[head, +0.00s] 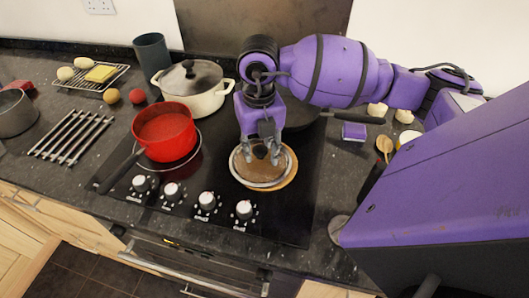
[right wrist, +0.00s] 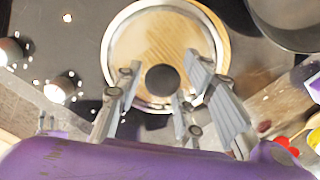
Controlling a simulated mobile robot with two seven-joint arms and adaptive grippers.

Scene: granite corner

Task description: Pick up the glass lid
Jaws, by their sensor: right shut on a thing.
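The glass lid (head: 258,178) is round and clear with a metal rim, seen over a round wooden board (head: 293,168) at the front right of the black hob. In the right wrist view the lid (right wrist: 150,38) fills the upper middle, with its dark knob (right wrist: 162,80) between my fingers. My right gripper (head: 262,156) points down and is shut on the lid at its knob. It also shows in the right wrist view (right wrist: 163,72). Whether the lid touches the board or hangs just above it, I cannot tell. My left gripper is not in view.
A red pot (head: 166,133) stands left of the lid, a white lidded pot (head: 205,98) behind it. Knobs (head: 207,201) line the hob's front. A dark pan (right wrist: 290,22) is close by in the right wrist view. A purple box (head: 354,132) stands to the right.

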